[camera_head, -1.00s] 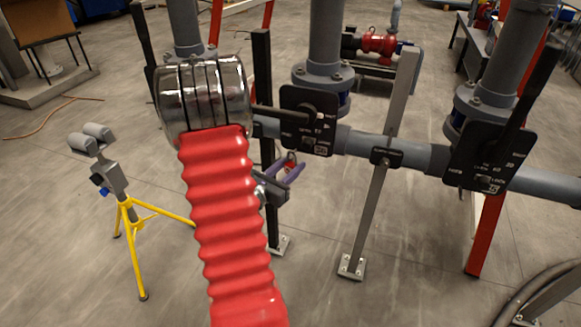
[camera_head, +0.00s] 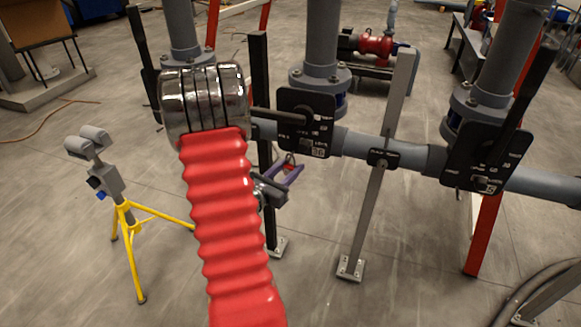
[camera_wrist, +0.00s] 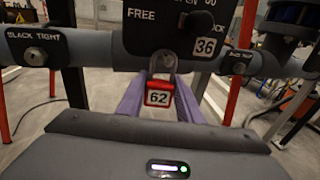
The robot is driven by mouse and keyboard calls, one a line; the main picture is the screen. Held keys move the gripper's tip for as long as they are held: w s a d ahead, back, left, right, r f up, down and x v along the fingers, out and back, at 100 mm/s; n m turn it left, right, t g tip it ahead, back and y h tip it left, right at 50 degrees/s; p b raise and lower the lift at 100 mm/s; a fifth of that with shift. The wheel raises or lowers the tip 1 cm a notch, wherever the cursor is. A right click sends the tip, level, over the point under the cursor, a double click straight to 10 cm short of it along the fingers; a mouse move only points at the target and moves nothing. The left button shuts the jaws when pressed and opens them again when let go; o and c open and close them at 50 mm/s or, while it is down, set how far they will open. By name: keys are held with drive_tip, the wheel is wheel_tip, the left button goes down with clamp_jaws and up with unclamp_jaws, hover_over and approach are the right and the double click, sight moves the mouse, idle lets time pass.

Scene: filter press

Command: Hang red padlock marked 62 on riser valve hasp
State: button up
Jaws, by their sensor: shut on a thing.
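The red padlock (camera_wrist: 159,93), with a white label reading 62, is upright between the purple fingers of my gripper (camera_wrist: 160,100) in the wrist view. Its grey shackle (camera_wrist: 163,62) points up and overlaps the lower edge of a black valve plate (camera_wrist: 178,30) tagged 36. I cannot tell whether the shackle touches the plate or passes through a hasp. In the head view my gripper (camera_head: 292,178) is shut on the padlock, below and left of the middle valve's plate (camera_head: 307,122). The padlock is mostly hidden there.
A grey horizontal pipe (camera_head: 357,145) runs behind the plates, on a grey post (camera_head: 378,210). Another valve plate (camera_head: 487,157) is at right. A yellow tripod stand (camera_head: 132,225) is at left. My red arm sleeve covers the centre left. Floor in front is open.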

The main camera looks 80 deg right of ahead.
drive_tip(key=o, duration=1.1)
drive_tip(key=shift+o, duration=0.2)
drive_tip(key=v, duration=1.3)
drive_tip(key=shift+w+a, duration=0.15)
drive_tip(key=shift+a, duration=0.2)
